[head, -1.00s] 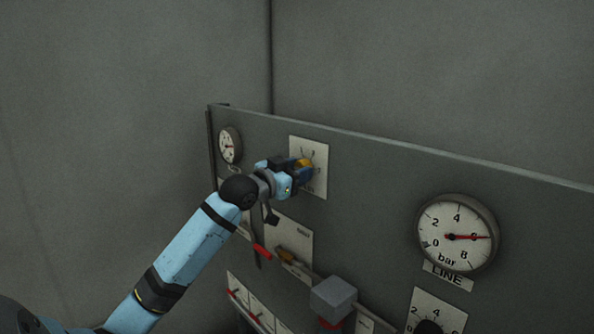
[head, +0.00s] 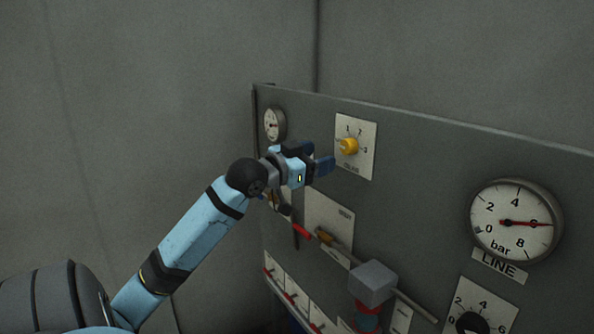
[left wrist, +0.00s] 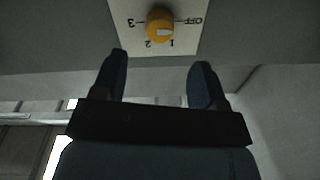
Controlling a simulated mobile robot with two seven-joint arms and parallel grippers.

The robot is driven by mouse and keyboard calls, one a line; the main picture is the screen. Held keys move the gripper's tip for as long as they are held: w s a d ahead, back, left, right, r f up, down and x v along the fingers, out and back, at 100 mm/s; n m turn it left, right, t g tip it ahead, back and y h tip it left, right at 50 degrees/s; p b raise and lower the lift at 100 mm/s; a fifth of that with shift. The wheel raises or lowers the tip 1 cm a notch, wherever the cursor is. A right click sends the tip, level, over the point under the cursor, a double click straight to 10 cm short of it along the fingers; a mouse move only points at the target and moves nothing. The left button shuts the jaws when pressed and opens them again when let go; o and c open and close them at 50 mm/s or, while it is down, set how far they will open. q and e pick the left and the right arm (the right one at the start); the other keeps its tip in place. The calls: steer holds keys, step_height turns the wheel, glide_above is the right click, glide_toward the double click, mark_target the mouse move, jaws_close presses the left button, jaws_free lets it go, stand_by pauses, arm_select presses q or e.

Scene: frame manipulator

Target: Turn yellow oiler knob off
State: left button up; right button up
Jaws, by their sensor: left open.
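The yellow oiler knob (head: 348,146) sits on a pale dial plate (head: 368,160) on the grey panel and is fully uncovered. It also shows at the top of the left wrist view (left wrist: 160,25), with OFF, 1, 2 and 3 around it. Its white mark appears on the side towards OFF and 1; I cannot tell its exact setting. My left gripper (head: 318,157) is open and empty, apart from the knob, to its left in the head view. In the left wrist view both dark fingers (left wrist: 160,64) stand apart below the knob. My right gripper is out of view.
A small gauge (head: 275,124) is left of the dial plate. The line gauge (head: 516,222) is at the right. Below the arm are a red-tipped lever (head: 302,231), a grey block (head: 372,281) and several red switches. The space in front of the knob is clear.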

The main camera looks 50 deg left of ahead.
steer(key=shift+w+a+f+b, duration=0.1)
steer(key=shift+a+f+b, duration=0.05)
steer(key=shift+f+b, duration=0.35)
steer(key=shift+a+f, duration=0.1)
arm_select(q)
steer(key=s, duration=0.5)
steer(key=shift+s+a+f, duration=0.1)
steer(key=shift+s+a, duration=0.05)
steer(key=shift+s, duration=0.15)
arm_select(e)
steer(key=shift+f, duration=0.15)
